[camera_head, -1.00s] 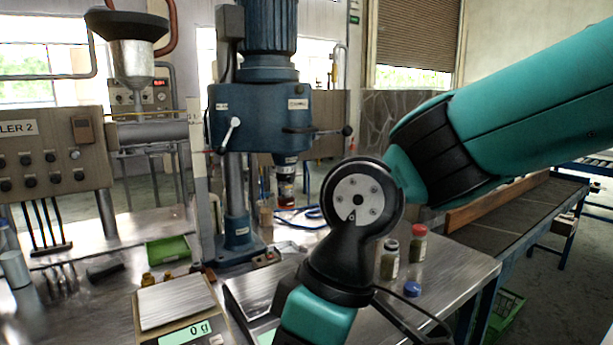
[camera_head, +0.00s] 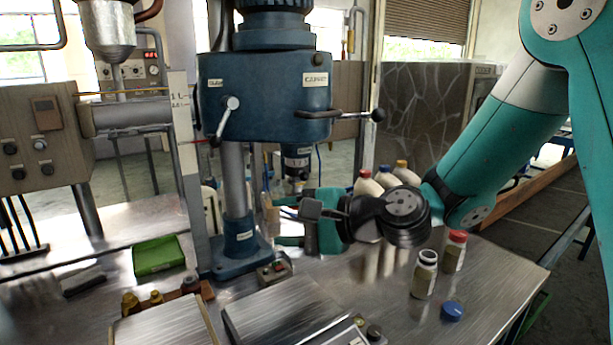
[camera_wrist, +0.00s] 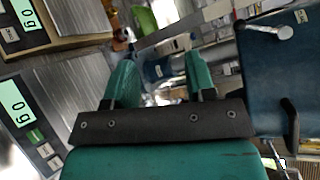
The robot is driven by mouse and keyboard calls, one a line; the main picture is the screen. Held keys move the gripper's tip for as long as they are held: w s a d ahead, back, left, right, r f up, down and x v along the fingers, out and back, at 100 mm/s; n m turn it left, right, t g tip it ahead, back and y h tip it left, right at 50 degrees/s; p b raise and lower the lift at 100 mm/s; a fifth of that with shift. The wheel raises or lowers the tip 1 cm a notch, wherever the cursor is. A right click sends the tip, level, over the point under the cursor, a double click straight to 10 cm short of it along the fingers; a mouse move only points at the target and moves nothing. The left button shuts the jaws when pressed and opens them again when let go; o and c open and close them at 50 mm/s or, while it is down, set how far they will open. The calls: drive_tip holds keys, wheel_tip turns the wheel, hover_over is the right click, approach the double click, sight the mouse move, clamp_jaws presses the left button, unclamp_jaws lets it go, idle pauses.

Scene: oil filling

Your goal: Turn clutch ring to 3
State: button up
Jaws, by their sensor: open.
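The clutch ring (camera_head: 297,162), a dark ring with small white marks, hangs under the head of the blue capper (camera_head: 265,95) in the head view. Its setting is too small to read. My gripper (camera_head: 283,221) is below the ring, fingers pointing left toward the capper's column, one above the other. It is apart from the ring. The wrist view shows my green fingers (camera_wrist: 161,75) spread apart with no object held. The capper's blue body (camera_wrist: 275,75) is at the right there. I cannot make out the ring in the wrist view.
The capper's column (camera_head: 235,185) stands left of my fingers. Several bottles (camera_head: 368,185) stand behind my wrist. A green tray (camera_head: 158,256) lies at the left.

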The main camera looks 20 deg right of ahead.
drive_tip(key=w+d+f+m+t+h, duration=0.25)
drive_tip(key=w+d+m+t, duration=0.45)
drive_tip(key=m, duration=0.4)
drive_tip(key=m+t+h+p, duration=0.1)
drive_tip(key=m+h+p, duration=0.4)
drive_tip(key=m+p, duration=0.4)
approach(306, 178)
drive_tip(key=shift+n, duration=0.6)
drive_tip(key=p+x, duration=1)
drive_tip(key=shift+w+f, duration=0.1)
drive_tip(key=shift+w, duration=0.5)
clamp_jaws()
